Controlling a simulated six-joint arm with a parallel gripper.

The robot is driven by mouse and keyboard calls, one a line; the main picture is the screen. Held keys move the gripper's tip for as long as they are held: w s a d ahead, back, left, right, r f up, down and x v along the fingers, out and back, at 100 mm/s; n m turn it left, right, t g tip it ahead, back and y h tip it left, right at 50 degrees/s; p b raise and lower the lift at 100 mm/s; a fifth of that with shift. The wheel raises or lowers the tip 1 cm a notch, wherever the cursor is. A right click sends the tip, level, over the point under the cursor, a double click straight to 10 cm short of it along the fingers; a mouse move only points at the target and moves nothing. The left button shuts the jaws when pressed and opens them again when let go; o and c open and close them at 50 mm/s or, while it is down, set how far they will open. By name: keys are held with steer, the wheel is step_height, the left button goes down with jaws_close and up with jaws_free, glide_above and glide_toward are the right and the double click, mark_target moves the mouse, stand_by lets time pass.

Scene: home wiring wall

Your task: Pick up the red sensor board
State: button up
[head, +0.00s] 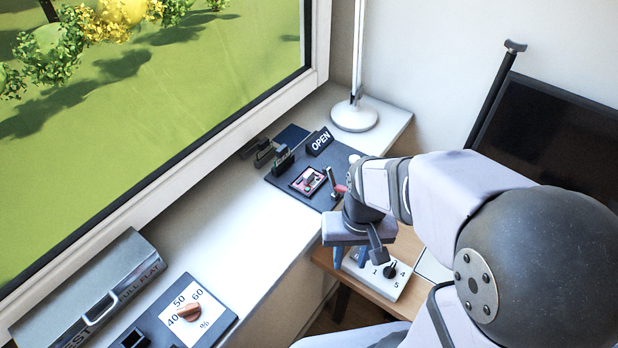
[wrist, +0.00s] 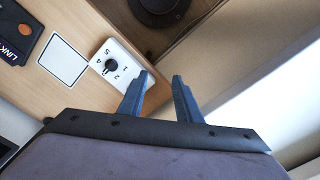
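A small red board (head: 307,181), which looks like the red sensor board, lies on a dark panel (head: 283,183) on the white window sill. A small part sits on top of it. It does not show in the wrist view. My gripper (head: 350,264) points down beside the white numbered dial box, to the right of and nearer than the red board. In the wrist view, its two blue fingers (wrist: 160,80) stand apart with nothing between them.
The white dial box (head: 390,277) with a black knob sits on the wooden desk below my gripper; it also shows in the wrist view (wrist: 116,67). An OPEN sign (head: 319,141), a red lever (head: 337,187) and a lamp base (head: 354,115) stand around the board.

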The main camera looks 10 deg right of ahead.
steer(key=w+a+r+m, duration=0.1)
steer(key=w+r+m, duration=0.1)
steer(key=w+r, duration=0.1)
steer(key=w+a+r+m+y+p, duration=0.1)
steer(key=w+a+r+m, duration=0.1)
steer(key=w+r, duration=0.2)
steer(key=w+a+r+m+p, duration=0.1)
steer(key=w+a+r+m, duration=0.1)
steer(key=w, duration=0.5)
steer(key=shift+w+r+m+t+y, duration=0.15)
steer(key=shift+r+m+t+y, duration=0.2)
steer(key=shift+r+m, duration=0.35)
steer(key=m+h, duration=0.1)
glide_above(309, 173)
steer(key=s+a, duration=0.1)
steer(key=a, duration=0.1)
steer(key=shift+s+r+p, duration=0.1)
steer(key=shift+r+p, duration=0.2)
steer(key=shift+w+d+r+h+p, duration=0.15)
steer(key=shift+d+r+h+p, duration=0.05)
steer(key=shift+r+p, duration=0.25)
steer(key=shift+w+d+r+h+p, duration=0.2)
steer(key=shift+r+p, duration=0.1)
steer(key=shift+p, duration=0.25)
steer(key=shift+w+d+r+n+g+p, duration=0.2)
steer(key=shift+d+r+n+g+p, duration=0.1)
steer(key=shift+d+r+g+p, duration=0.25)
steer(key=shift+f+p, duration=1.6)
steer(key=shift+f, duration=2.3)
jaws_close()
